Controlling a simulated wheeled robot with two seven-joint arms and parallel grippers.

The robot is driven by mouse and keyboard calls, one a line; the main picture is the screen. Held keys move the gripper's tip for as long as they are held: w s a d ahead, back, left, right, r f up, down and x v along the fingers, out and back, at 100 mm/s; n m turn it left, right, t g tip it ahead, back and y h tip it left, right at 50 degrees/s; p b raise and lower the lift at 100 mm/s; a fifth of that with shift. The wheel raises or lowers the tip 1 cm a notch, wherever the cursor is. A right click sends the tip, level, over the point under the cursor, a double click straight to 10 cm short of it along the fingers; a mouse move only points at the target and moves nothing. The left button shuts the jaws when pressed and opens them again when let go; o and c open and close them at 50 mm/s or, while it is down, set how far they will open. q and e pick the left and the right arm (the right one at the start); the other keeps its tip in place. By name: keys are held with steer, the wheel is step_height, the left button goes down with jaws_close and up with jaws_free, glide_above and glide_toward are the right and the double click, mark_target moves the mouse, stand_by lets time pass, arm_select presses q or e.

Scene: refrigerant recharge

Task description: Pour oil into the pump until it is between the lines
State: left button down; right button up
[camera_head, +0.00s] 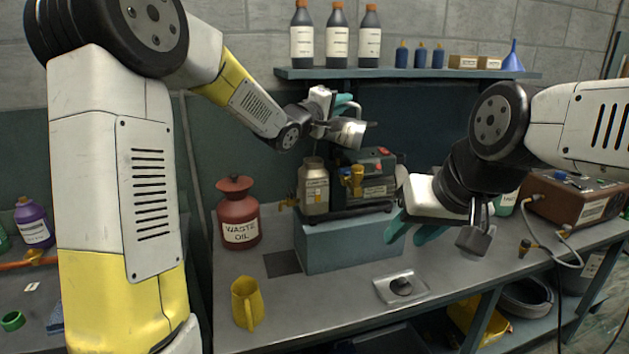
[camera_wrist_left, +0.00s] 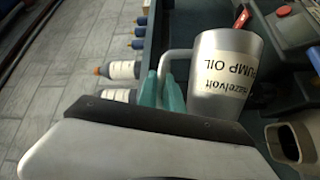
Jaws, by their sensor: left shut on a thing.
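My left gripper (camera_head: 343,103) is shut on the handle of a grey metal cup (camera_head: 348,132), tilted above the pump. In the left wrist view the teal fingers (camera_wrist_left: 162,98) close on the handle, and the cup (camera_wrist_left: 228,75) reads "pump oil". The dark green pump (camera_head: 374,182) stands on a blue-grey block (camera_head: 345,240). A labelled tan, jar-shaped part (camera_head: 313,190) is at its left; the lines and oil level are too small to read. An open neck (camera_wrist_left: 287,142) shows below the cup. No oil stream is visible. My right gripper (camera_head: 413,231) is open and empty, right of the block.
A red waste oil can (camera_head: 238,212) stands left of the block. A shelf (camera_head: 420,74) holds bottles behind the cup. A brown box (camera_head: 575,197) with hoses sits right.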

mark_target(359, 107)
stand_by(0.3)
arm_select(q)
steer(key=d+m, duration=0.1)
steer(key=d+m+g, duration=0.1)
steer(key=m, duration=0.1)
steer(key=s+d+r+m+y, duration=0.1)
steer(key=d, duration=0.1)
steer(key=shift+g, duration=0.4)
steer(key=shift+r+m, duration=0.25)
steer(key=shift+m, duration=0.25)
steer(key=shift+d, duration=0.1)
steer(key=shift+s+d+r+m+y, duration=0.1)
steer(key=shift+d+r+m+y, duration=0.1)
steer(key=shift+r+m+y, duration=0.15)
steer(key=shift+s+d+f+m+g+y+b, duration=0.1)
steer(key=shift+d+f+m+g+y+b, duration=0.3)
steer(key=shift+f+m, duration=0.3)
steer(key=d+f+m+y+b, duration=0.3)
steer(key=d+f+m+b, duration=0.1)
steer(key=d+m+b, duration=0.1)
steer(key=shift+s+f+b, duration=0.25)
steer(key=shift+f+b, duration=0.05)
steer(key=shift+b, duration=0.1)
